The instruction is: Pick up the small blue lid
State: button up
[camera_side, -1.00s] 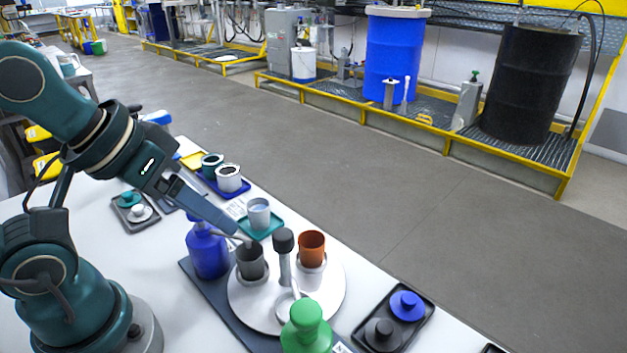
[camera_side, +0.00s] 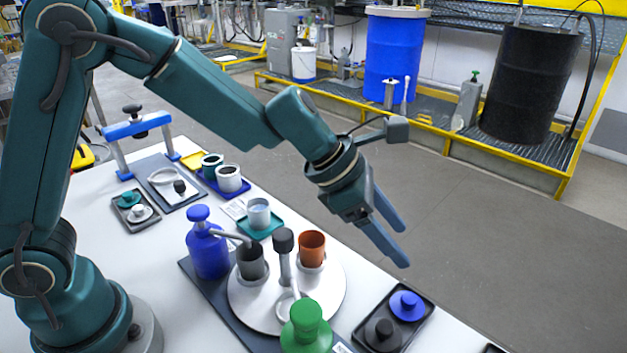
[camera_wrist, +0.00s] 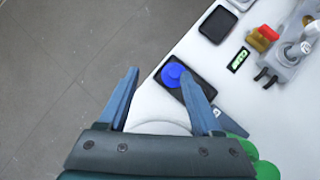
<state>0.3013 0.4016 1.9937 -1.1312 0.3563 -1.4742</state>
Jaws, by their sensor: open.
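The small blue lid (camera_side: 407,305) has a round knob and sits in a black tray (camera_side: 421,326) at the table's front right edge. A dark grey lid (camera_side: 382,334) sits beside it in the same tray. My gripper (camera_side: 401,245) is open and empty, above and behind the tray and apart from the lid. In the wrist view the blue lid (camera_wrist: 172,74) shows beyond the fingertips of my gripper (camera_wrist: 160,80), nearer the right finger. The dark grey lid is not visible there, likely behind that finger.
A white turntable (camera_side: 334,302) holds a grey cup (camera_side: 251,262) and an orange cup (camera_side: 312,245). A blue pump bottle (camera_side: 209,252) and a green bottle (camera_side: 306,328) stand next to it. The table edge and open floor lie beyond the tray.

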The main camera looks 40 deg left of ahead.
jog(key=g, duration=0.1)
send_over(409, 297)
jog(key=s+a, duration=0.2)
jog(key=a, duration=0.1)
notch_tip(409, 297, down, 5)
jog(key=shift+x, duration=2.5)
grip_shut()
